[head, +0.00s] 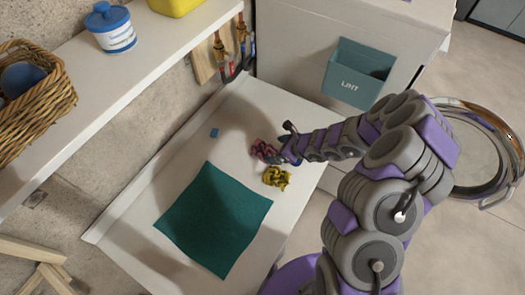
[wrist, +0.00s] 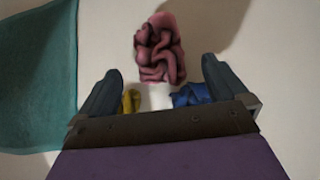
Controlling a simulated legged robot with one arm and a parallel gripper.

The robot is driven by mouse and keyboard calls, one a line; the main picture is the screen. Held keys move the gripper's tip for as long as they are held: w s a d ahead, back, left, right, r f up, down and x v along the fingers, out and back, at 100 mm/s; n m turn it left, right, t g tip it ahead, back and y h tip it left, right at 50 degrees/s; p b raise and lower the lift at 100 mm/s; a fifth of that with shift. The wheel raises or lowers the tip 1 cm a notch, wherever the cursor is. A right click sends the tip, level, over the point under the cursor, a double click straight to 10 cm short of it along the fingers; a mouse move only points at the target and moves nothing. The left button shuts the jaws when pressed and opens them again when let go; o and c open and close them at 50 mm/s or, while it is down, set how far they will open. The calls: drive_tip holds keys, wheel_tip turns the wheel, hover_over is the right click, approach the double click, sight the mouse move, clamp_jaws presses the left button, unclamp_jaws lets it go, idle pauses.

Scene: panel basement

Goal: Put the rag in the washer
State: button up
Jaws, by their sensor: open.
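A crumpled pinkish-red rag (head: 263,151) lies on the white counter. In the wrist view the rag (wrist: 160,48) is just ahead of my gripper (wrist: 160,76), centred between the fingers and apart from them. My gripper (head: 288,152) is open and empty, low over the counter beside the rag. A crumpled yellow cloth (head: 276,176) lies close by. A blue cloth (wrist: 198,94) shows partly behind my gripper in the wrist view. A round metal-rimmed door (head: 490,125) stands open at the right, apparently the washer's; its drum opening is not visible.
A flat dark green cloth (head: 213,220) covers much of the near counter. A small blue piece (head: 214,132) lies near the wall. A teal LINT bin (head: 357,74) hangs on a white cabinet (head: 300,45). A shelf (head: 150,70) holds a wicker basket (head: 45,105) and blue-lidded tub (head: 112,30).

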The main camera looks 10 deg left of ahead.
sight(267, 151)
drive_tip(key=shift+d+f, duration=0.1)
drive_tip(key=shift+d, duration=0.1)
drive_tip(key=shift+a+f, duration=0.1)
drive_tip(key=shift+f, duration=0.05)
drive_tip(key=x, duration=0.4)
drive_tip(key=a+r+x, duration=0.1)
drive_tip(key=x, duration=0.2)
drive_tip(key=shift+s+b, duration=0.25)
drive_tip(key=shift+b, duration=0.05)
drive_tip(key=shift+d+r, duration=0.1)
drive_tip(key=shift+d, duration=0.55)
drive_tip(key=shift+w+d, duration=0.1)
drive_tip(key=shift+d, duration=0.1)
drive_tip(key=shift+c, duration=0.7)
drive_tip(key=shift+r, duration=0.1)
drive_tip(key=c, duration=0.3)
drive_tip(key=shift+a, duration=0.55)
drive_tip(key=c, duration=0.4)
drive_tip(key=shift+c, duration=1)
drive_tip(key=shift+d, duration=0.15)
